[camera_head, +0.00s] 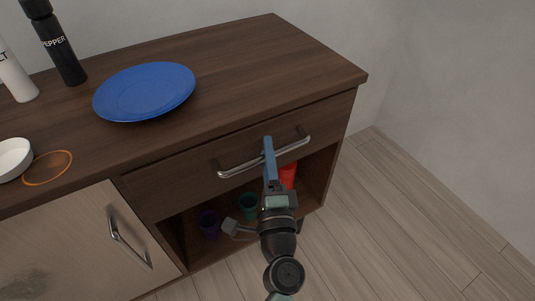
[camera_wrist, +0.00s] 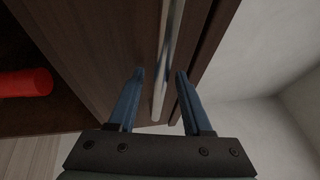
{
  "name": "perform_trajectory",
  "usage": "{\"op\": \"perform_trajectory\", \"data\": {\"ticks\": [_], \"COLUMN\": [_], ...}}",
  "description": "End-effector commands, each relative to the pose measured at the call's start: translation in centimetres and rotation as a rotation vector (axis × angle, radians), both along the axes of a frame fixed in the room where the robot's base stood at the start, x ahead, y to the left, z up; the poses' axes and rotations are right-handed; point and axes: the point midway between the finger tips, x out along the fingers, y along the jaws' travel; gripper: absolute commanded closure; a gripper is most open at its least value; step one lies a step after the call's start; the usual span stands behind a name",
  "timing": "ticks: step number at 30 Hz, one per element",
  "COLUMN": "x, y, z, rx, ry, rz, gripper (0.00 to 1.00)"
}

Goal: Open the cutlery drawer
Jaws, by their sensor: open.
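The drawer (camera_head: 182,185) has a dark wooden front and sits under the right part of the counter. It looks shut, and its contents are hidden. Its silver bar handle (camera_head: 232,172) runs across the front. My gripper (camera_head: 268,142) is at the handle's middle. In the wrist view my gripper (camera_wrist: 160,75) is open, with one blue finger on each side of the handle (camera_wrist: 168,60). The fingers appear apart from the bar, and I cannot tell whether either touches it.
A blue plate (camera_head: 145,92), a pepper bottle (camera_head: 58,45), a white bottle (camera_head: 14,78) and a white bowl (camera_head: 14,158) stand on the counter. The open shelf below holds a red cup (camera_head: 288,175), a green cup (camera_head: 249,205) and a purple cup (camera_head: 209,224). Floor at right is clear.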

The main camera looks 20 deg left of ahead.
Motion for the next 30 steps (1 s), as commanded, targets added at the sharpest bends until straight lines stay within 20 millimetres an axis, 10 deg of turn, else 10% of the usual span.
{"op": "perform_trajectory", "data": {"ticks": [3, 12, 30], "x": [-0.01, -0.04, -0.05], "y": [0.0, -0.02, -0.04], "z": [0.0, 0.0, -0.02], "rx": [0.0, 0.0, 0.0], "ry": [0.0, 0.0, 0.0], "rz": [0.0, 0.0, 0.0], "gripper": [0.5, 1.0, 1.0]}}
